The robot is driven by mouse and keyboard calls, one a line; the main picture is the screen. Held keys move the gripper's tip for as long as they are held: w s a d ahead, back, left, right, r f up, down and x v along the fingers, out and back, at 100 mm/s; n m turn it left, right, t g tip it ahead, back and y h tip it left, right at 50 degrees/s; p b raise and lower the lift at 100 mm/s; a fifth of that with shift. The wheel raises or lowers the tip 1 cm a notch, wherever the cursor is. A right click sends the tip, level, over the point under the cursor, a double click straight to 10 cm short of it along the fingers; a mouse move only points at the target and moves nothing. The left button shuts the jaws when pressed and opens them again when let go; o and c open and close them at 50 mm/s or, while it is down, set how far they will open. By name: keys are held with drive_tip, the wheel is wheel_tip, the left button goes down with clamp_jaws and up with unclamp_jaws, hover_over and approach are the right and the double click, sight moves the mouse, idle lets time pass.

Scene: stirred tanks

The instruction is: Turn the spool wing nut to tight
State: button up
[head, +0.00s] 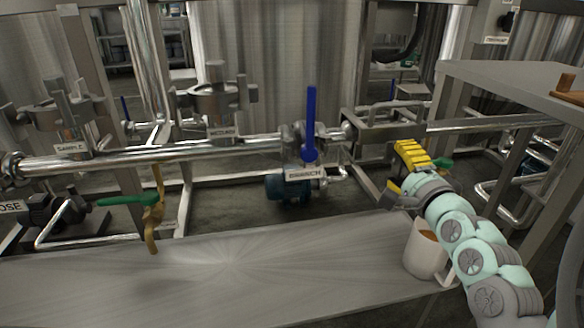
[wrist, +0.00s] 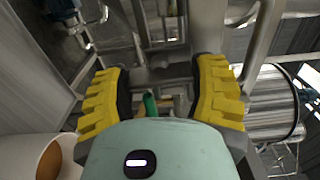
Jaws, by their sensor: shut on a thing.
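My gripper (head: 402,172) has yellow ribbed fingers and is at the pipework right of centre, just above the bench's far right end. In the wrist view its two fingers (wrist: 164,95) stand apart, on either side of a small metal part (wrist: 176,104), which I take for the spool wing nut. The gripper body and fingers hide most of this part, so its angle cannot be told. A green handle (wrist: 150,103) shows beside it between the fingers. The green handle also shows right behind the gripper in the head view (head: 441,164).
A white mug (head: 422,256) with orange-brown contents stands on the steel bench (head: 230,265), close beside my arm. A blue lever (head: 311,122) stands upright on the branch valve. A green-handled brass valve (head: 152,212) is at left. A raised table (head: 500,82) is at right. Most of the bench is clear.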

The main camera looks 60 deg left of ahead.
drive_tip(key=shift+f, duration=0.15)
idle(0.4)
drive_tip(key=o, duration=1.3)
drive_tip(key=shift+c, duration=0.2)
drive_tip(key=shift+d, duration=0.15)
drive_tip(key=v, duration=1.1)
drive_tip(key=shift+d, duration=0.35)
drive_tip(key=shift+s, duration=0.15)
